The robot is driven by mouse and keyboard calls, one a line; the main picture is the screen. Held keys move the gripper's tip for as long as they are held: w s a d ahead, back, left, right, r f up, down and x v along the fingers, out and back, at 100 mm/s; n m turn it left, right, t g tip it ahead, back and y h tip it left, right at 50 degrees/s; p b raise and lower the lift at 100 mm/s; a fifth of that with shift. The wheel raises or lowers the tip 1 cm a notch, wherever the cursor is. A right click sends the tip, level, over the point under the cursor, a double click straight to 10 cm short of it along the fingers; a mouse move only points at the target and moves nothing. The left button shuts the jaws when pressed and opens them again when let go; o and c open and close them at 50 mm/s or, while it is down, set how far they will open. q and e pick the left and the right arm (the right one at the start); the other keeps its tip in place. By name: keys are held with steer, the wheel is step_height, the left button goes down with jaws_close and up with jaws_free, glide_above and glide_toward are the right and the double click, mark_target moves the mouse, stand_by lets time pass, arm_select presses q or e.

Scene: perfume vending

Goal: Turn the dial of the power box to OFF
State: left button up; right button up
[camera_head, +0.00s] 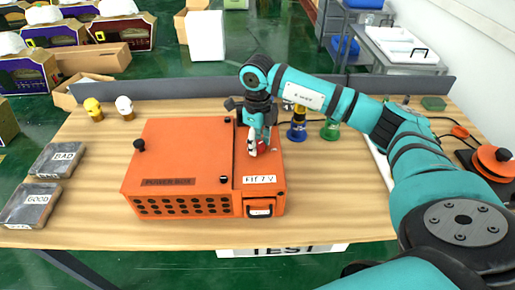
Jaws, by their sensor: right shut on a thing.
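The orange power box (180,152) stands on the wooden table, with its name on the front above rows of round vent holes. A narrower section on its right bears a white label (259,180) and a black handle at the front. My right gripper (260,143) points down onto the top of this section, shut on the dial. A red and white part shows at the fingers, but the gripper hides most of the dial, and its setting cannot be read. My left gripper is out of view.
A red-orange button device (492,160) sits far right. A low grey wall (180,88) closes the table's back.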

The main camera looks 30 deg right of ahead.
mark_target(258, 144)
steer(key=n+b, duration=0.4)
steer(key=n, duration=0.1)
steer(key=shift+f+n, duration=0.1)
steer(key=shift+n, duration=0.2)
steer(key=shift+n+b, duration=0.7)
steer(key=shift+n, duration=0.5)
steer(key=shift+r+n+b, duration=0.2)
steer(key=shift+n+b, duration=0.35)
steer(key=shift+n, duration=0.65)
steer(key=o, duration=1.2)
step_height(258, 144, up, 12)
